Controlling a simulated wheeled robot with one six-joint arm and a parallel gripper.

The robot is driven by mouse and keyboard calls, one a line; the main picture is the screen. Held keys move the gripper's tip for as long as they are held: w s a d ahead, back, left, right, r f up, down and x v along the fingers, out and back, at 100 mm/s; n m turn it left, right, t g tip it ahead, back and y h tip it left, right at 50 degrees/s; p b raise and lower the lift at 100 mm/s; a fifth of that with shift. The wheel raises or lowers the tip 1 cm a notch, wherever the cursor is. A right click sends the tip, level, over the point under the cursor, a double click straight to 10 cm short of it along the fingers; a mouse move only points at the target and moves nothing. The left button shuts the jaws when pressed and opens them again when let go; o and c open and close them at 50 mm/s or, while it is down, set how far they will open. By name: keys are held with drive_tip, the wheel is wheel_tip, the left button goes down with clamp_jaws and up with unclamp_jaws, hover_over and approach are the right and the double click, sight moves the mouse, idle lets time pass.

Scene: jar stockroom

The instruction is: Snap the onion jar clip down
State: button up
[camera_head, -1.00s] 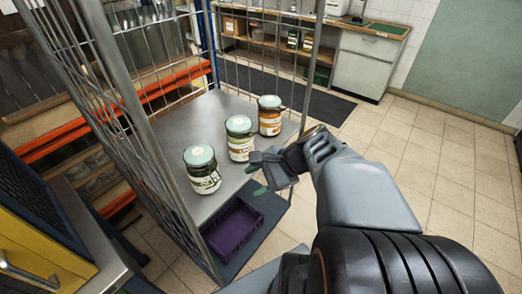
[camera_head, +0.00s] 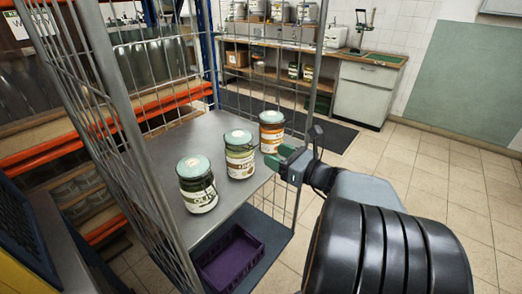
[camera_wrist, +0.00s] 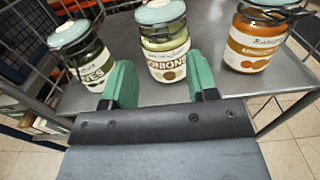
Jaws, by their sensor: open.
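The onion jar (camera_head: 240,158) is the middle of three jars in a row on a grey metal shelf (camera_head: 222,130). It has a pale green lid and a white label, and it stands upright. In the wrist view the onion jar (camera_wrist: 166,58) is straight ahead, beyond my fingertips. A dark clip part shows under its lid (camera_wrist: 160,12), but its position is unclear. My gripper (camera_head: 287,162) is to the right of the onion jar, with green fingertips apart. In the wrist view my gripper (camera_wrist: 163,82) is open and empty, apart from the jar.
An olive jar (camera_head: 197,186) stands left of the onion jar and an orange apricot jar (camera_head: 271,132) right of it. Wire mesh sides and a post (camera_head: 140,150) enclose the shelf's left. A purple crate (camera_head: 230,258) sits below. Tiled floor lies open at right.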

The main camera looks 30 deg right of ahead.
drive_tip(key=x, duration=0.6)
drive_tip(key=shift+b, duration=0.3)
